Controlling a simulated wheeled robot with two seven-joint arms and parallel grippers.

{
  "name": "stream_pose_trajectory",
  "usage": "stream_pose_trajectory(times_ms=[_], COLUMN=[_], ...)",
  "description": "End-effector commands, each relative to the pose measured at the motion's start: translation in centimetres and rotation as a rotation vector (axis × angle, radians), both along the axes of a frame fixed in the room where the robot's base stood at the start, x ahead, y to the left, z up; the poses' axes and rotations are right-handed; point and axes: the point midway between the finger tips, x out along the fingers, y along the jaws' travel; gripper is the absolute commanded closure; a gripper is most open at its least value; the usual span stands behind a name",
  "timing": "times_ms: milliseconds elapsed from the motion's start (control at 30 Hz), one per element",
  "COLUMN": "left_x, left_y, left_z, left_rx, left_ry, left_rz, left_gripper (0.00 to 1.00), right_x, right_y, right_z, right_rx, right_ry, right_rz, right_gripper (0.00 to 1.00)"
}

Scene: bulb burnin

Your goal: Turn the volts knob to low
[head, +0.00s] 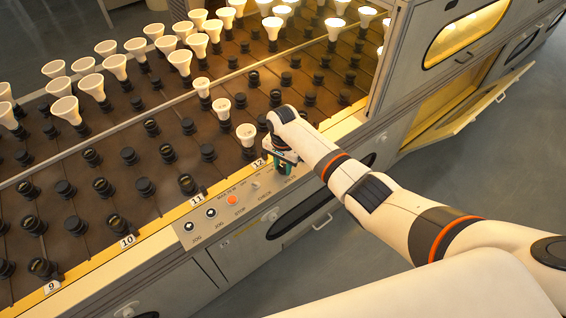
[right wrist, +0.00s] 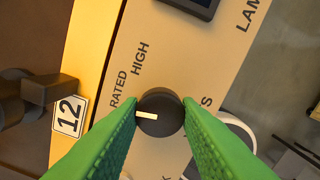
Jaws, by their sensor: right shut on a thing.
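The volts knob (right wrist: 160,112) is a round black dial with a white pointer line, in the middle of the right wrist view. The HIGH label (right wrist: 140,58) is above the knob. The volts label is mostly covered, with only an S showing; no LOW label can be seen. My right gripper (right wrist: 160,116) has its two green fingers on either side of the knob, shut on it. In the head view my right gripper (head: 283,163) is at the panel and hides the knob.
The control panel (head: 220,228) carries jog buttons, an orange stop button (head: 232,200) and a small check switch (head: 255,184) beside my gripper. Behind it is the rack (head: 110,215) with black sockets and white bulbs, some lit. A yellow hatch (head: 470,120) stands open at right.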

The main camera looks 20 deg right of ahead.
Motion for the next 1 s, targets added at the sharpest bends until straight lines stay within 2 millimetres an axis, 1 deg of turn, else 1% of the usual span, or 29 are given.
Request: stream_pose_trajectory(times_ms=[33, 100, 500, 700, 1000], left_x=[0.0, 0.0, 0.0, 0.0, 0.0], left_y=[0.0, 0.0, 0.0, 0.0, 0.0], left_z=[0.6, 1.0, 2.3, 2.5, 2.7], left_rx=[0.000, 0.000, 0.000, 0.000, 0.000], left_ry=[0.000, 0.000, 0.000, 0.000, 0.000], left_rz=[0.000, 0.000, 0.000, 0.000, 0.000], left_gripper=[1.00, 1.00, 1.00, 1.00, 1.00], right_x=[-0.1, -0.1, -0.1, 0.0, 0.0], right_y=[0.1, 0.1, 0.1, 0.0, 0.0], right_z=[0.3, 0.3, 0.1, 0.1, 0.0], right_rx=[0.002, 0.002, 0.002, 0.002, 0.002], right_ry=[0.003, 0.003, 0.002, 0.001, 0.001], right_rz=[0.035, 0.092, 0.393, 0.488, 0.545], right_gripper=[0.93, 0.93, 0.93, 0.93, 0.93])
